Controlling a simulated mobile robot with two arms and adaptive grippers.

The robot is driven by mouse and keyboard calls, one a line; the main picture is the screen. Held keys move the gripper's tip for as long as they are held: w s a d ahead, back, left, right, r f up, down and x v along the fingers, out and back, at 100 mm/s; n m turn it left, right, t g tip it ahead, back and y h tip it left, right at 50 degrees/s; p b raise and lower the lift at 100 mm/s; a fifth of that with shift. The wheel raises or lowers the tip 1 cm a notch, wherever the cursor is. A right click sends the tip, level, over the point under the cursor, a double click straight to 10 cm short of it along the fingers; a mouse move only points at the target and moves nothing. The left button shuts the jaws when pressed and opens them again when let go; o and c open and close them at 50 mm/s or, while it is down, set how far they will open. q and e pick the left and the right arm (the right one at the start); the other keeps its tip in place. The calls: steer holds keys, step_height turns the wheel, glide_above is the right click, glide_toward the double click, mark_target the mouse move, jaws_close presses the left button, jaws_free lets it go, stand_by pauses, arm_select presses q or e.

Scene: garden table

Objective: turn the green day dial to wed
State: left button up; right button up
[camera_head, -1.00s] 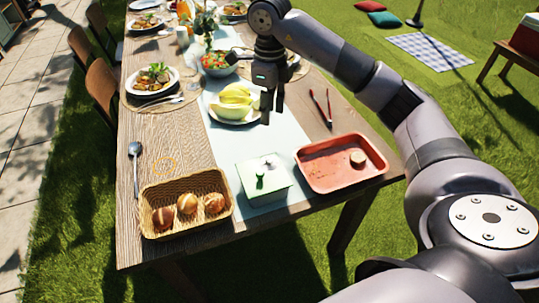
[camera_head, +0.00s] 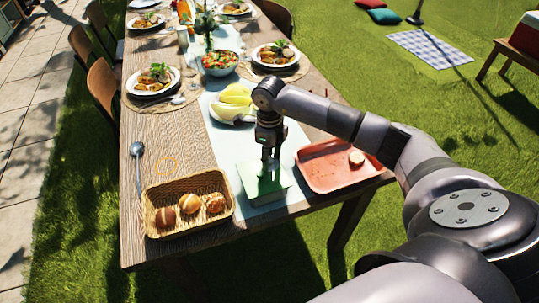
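A pale green box (camera_head: 250,190) stands near the front edge of the table, on the light runner. In the earlier frame a small green dial knob shows on its top. Now my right gripper (camera_head: 270,166) points straight down over the box top, and its fingers and shadow hide most of the knob. I cannot read any day marks. I cannot tell whether the fingers touch the knob or how far apart they are. My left gripper is not in view.
A wicker basket with bread rolls (camera_head: 160,228) stands left of the box, and a red tray (camera_head: 318,181) with a small round piece stands right. A spoon (camera_head: 138,170) lies at the left edge.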

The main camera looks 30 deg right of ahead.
steer(key=shift+c, duration=0.6)
jaws_close()
